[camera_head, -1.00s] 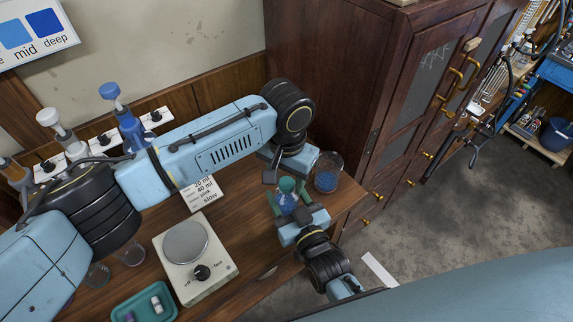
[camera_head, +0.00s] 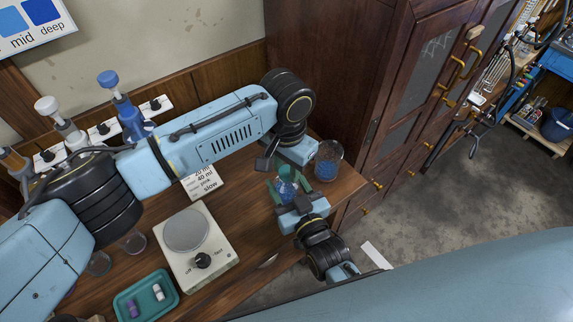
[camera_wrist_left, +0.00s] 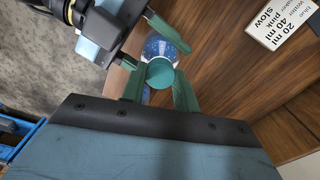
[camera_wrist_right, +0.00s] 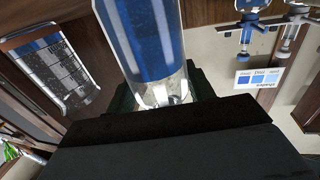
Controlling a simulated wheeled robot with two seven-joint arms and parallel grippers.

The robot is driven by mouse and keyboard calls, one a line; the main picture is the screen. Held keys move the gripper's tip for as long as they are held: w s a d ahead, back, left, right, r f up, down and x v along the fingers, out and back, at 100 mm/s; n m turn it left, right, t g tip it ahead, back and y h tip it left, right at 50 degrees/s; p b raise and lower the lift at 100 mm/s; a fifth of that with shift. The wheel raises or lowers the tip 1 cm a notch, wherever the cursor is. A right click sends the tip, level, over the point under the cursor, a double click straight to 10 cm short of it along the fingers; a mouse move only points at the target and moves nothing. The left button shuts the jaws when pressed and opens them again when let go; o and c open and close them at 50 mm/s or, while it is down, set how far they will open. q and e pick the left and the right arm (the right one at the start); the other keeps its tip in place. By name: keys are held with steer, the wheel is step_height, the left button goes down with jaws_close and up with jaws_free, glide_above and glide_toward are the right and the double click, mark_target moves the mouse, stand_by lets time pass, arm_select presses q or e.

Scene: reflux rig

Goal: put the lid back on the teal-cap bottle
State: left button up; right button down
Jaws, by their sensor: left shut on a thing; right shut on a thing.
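The teal lid (camera_wrist_left: 160,73) sits between the fingers of my left gripper (camera_wrist_left: 158,92) in the left wrist view. My left gripper is shut on it, near the table's right end. The bottle (camera_head: 287,189), with blue contents, stands between the fingers of my right gripper (camera_head: 289,190), which is shut on it. In the left wrist view the bottle (camera_wrist_left: 165,45) lies just beyond the lid. I cannot tell whether lid and bottle touch; the lid is not clear in the head view.
A hotplate (camera_head: 196,250), a teal tray (camera_head: 147,296) with small vials and a text card (camera_head: 203,184) are on the wooden table. A dark wooden cabinet (camera_head: 330,70) rises behind.

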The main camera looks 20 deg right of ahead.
arm_select(q)
steer(key=o, duration=1.1)
steer(key=shift+o, duration=0.2)
steer(key=shift+r, duration=0.1)
step_height(320, 180, up, 12)
arm_select(e)
steer(key=shift+c, duration=2.4)
jaws_free()
arm_select(q)
steer(key=shift+f+b, duration=0.3)
steer(key=shift+f, duration=0.1)
arm_select(e)
steer(key=s+d, duration=0.2)
steer(key=s, duration=1.1)
steer(key=shift+s, duration=0.15)
